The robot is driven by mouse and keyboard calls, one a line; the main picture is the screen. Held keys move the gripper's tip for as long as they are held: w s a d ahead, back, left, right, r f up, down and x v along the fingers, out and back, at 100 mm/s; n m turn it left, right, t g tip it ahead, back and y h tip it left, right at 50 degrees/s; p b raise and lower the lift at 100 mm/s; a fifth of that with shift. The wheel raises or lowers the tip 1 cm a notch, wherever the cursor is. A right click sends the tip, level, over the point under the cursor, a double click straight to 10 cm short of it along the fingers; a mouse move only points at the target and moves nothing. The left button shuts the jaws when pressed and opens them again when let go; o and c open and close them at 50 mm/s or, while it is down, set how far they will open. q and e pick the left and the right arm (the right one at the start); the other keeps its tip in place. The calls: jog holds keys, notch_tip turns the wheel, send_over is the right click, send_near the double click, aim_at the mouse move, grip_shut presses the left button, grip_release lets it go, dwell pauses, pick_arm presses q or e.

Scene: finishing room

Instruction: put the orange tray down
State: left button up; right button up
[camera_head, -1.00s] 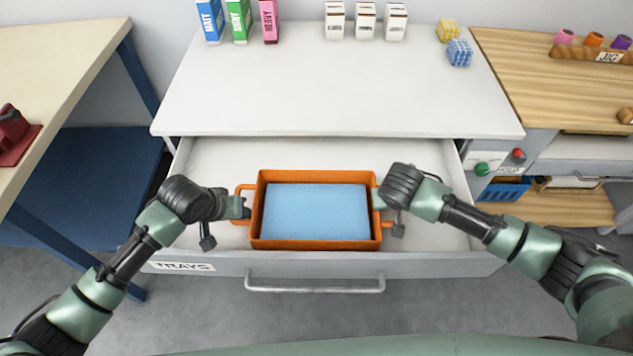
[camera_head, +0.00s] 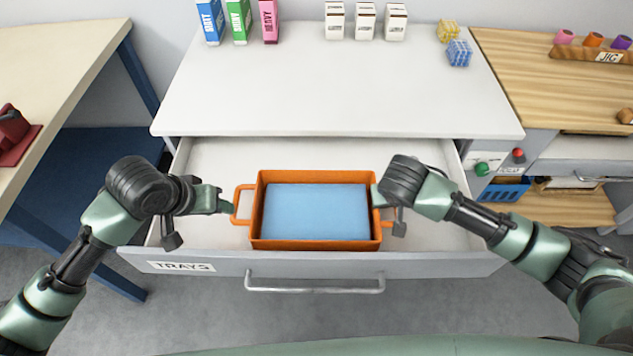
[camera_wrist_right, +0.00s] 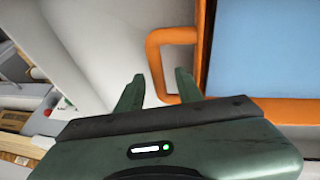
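The orange tray (camera_head: 316,245) is level inside the open drawer (camera_head: 200,155), near its front wall. A light blue slab (camera_head: 316,212) lies in the tray. In the head view my left gripper (camera_head: 226,203) is just left of the tray's left handle (camera_head: 241,204), off it and empty, its fingers seen edge-on. My right gripper (camera_head: 379,200) is at the tray's right handle. In the right wrist view my right gripper (camera_wrist_right: 158,88) has its fingers spread, with the orange handle (camera_wrist_right: 156,60) bar between them and gaps at the sides. The tray's underside is hidden.
The white worktop (camera_head: 330,90) above the drawer holds boxes at the back and small yellow and blue blocks (camera_head: 459,52) at the right. The drawer has free floor on both sides of the tray. A wooden bench (camera_head: 530,90) stands at the right, a table (camera_head: 60,60) at the left.

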jog(key=v, duration=0.7)
jog(key=shift+s, duration=0.1)
